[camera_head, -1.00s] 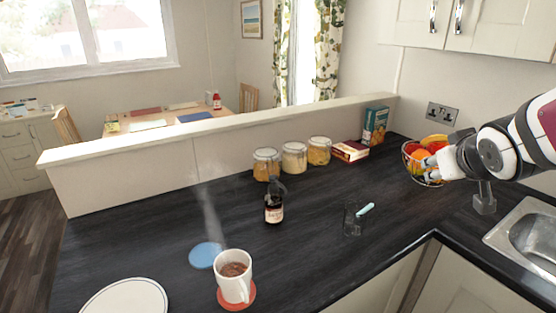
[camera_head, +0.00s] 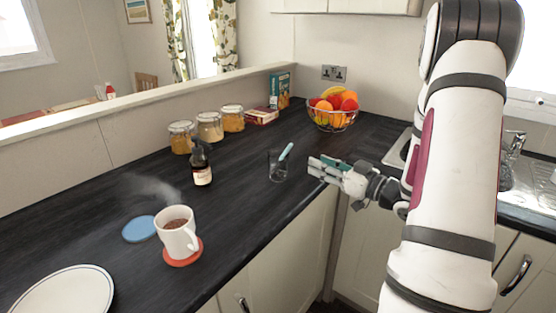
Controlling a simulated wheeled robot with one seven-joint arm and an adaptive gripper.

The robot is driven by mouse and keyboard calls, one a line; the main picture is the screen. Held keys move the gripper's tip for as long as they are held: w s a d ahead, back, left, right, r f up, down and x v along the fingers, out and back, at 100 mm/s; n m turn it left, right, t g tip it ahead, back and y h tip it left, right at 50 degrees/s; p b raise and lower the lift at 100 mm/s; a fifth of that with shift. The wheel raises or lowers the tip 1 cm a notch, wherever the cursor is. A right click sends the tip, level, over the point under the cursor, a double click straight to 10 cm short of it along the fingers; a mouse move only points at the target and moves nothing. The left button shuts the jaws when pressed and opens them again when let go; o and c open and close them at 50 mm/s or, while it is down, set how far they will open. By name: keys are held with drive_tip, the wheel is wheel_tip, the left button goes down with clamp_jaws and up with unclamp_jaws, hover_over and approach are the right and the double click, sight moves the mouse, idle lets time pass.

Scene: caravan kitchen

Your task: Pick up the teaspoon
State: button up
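The teaspoon (camera_head: 286,151) shows as a pale teal handle slanting up out of a clear glass (camera_head: 278,170) on the dark worktop. Its lower part is hard to make out through the glass. My gripper (camera_head: 312,166) is just right of the glass, pointing left toward it, with its fingers a little apart. Nothing shows between the fingertips. It does not appear to touch the teaspoon or the glass.
A fruit bowl (camera_head: 332,116) stands behind my gripper. A dark bottle (camera_head: 201,166) is left of the glass. A steaming mug (camera_head: 178,233) stands on a red coaster, beside a blue coaster (camera_head: 140,229). The worktop's front edge is close below.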

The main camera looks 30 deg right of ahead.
sight(289, 148)
drive_tip(key=x, duration=0.7)
drive_tip(key=shift+w, duration=0.3)
drive_tip(key=shift+d+x, duration=0.15)
drive_tip(key=shift+x, duration=1.2)
drive_tip(key=shift+d+x, duration=0.1)
drive_tip(key=shift+x, duration=1.25)
drive_tip(key=shift+w+r, duration=0.1)
drive_tip(key=shift+r, duration=0.05)
drive_tip(key=shift+c, duration=0.2)
clamp_jaws()
